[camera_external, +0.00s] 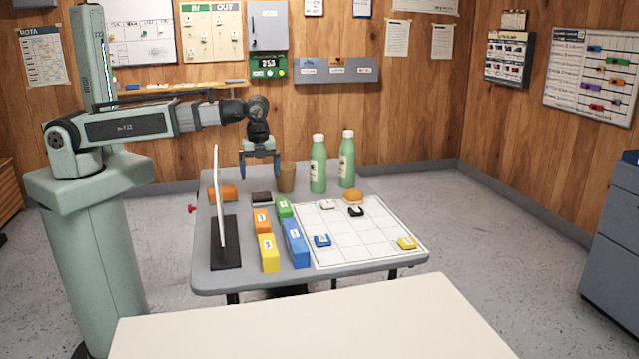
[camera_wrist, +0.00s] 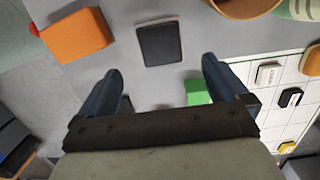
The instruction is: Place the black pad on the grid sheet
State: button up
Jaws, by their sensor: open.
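The black pad (camera_external: 262,198) lies flat on the grey table, left of the grid sheet. In the wrist view the black pad (camera_wrist: 160,44) is a dark rounded square just ahead of the fingertips. The white grid sheet (camera_external: 340,254) covers the right part of the table and bears several small clips and a round orange-brown item. Its edge also shows at the right of the wrist view (camera_wrist: 272,103). My gripper (camera_external: 260,174) hangs above the table's far left part, fingers down. In the wrist view my gripper (camera_wrist: 162,75) is open and empty, with the pad beyond its fingers.
Two green bottles (camera_external: 318,168) and a brown cup (camera_external: 287,178) stand behind the sheet. An upright white panel (camera_external: 219,200) on a black base stands at the left. Orange, green, yellow and blue blocks (camera_external: 295,243) stand between panel and sheet. An orange block (camera_wrist: 76,36) lies left of the pad.

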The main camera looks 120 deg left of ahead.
aim_at(261, 196)
jog(key=shift+s+a+f, duration=0.1)
jog(key=shift+f, duration=1.25)
jog(key=shift+s+a+f, duration=0.15)
jog(key=shift+f, duration=1.2)
jog(key=shift+s+a+f, duration=0.1)
jog(key=shift+f, duration=1.25)
jog(key=c, duration=1.1)
notch_tip(261, 196, up, 10)
